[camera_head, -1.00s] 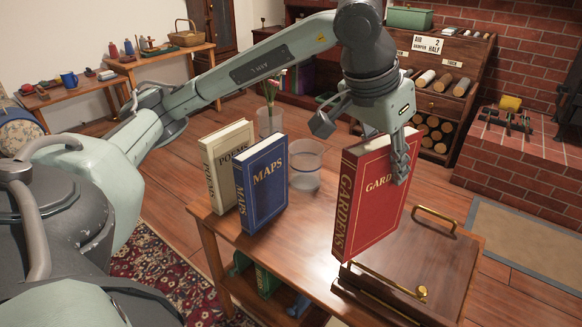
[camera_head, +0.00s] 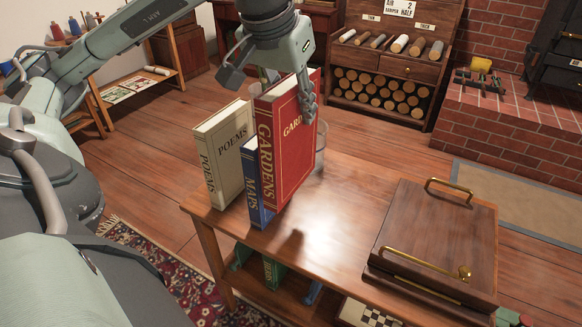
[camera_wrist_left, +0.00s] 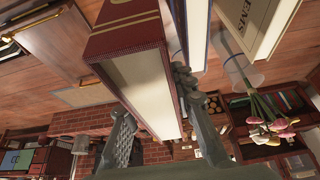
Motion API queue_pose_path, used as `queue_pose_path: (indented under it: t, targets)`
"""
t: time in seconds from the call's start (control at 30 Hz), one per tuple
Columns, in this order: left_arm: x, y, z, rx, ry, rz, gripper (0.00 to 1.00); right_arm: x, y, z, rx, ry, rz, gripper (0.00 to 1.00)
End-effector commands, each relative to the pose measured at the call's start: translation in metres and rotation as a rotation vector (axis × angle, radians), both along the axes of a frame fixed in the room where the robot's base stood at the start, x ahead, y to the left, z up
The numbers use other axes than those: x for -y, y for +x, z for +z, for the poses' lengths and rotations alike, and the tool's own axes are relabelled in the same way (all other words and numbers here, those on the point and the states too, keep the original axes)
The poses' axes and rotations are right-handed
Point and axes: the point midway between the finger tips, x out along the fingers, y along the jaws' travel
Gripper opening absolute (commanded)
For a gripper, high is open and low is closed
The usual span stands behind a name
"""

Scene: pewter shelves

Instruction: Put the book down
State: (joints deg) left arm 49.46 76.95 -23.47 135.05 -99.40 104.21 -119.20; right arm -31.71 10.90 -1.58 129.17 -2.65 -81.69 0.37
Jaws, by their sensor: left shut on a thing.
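My left gripper (camera_head: 308,100) is shut on the red book (camera_head: 290,150) lettered GARDENS, at its upper right edge. The book is upright, and its lower edge appears a little above the table (camera_head: 325,235). It hides most of the blue MAPS book (camera_head: 251,185), which stands upright to its left. The cream POEMS book (camera_head: 228,150) stands further left. In the left wrist view the fingers (camera_wrist_left: 155,108) lie on both sides of the red book (camera_wrist_left: 140,85), with the blue and cream books beside it. I cannot tell whether the red and blue books touch.
A wooden tray-like box (camera_head: 435,235) with brass handles covers the right end of the table. Bare tabletop lies between it and the books. A clear glass vessel (camera_head: 320,145) stands behind the red book.

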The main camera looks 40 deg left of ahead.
Motion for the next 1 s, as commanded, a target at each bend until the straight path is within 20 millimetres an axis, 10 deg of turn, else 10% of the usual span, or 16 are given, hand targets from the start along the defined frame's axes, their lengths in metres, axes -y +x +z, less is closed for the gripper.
queue_pose_path:
  t: [0.23, 0.7, 1.0]
  targets:
    - [0.0, 0.01, -0.005, 0.002, 0.0, 0.015, 0.0, 0.0, 0.003, 0.006, 0.013, 0.001, -0.001, 0.4]
    - [0.025, 0.098, -0.06, 0.003, 0.001, 0.018, 0.0, -0.001, 0.013, -0.022, 0.01, 0.017, -0.002, 0.4]
    - [0.027, 0.11, -0.083, 0.0, 0.004, 0.017, 0.0, -0.003, 0.01, -0.031, -0.003, 0.024, -0.004, 0.4]
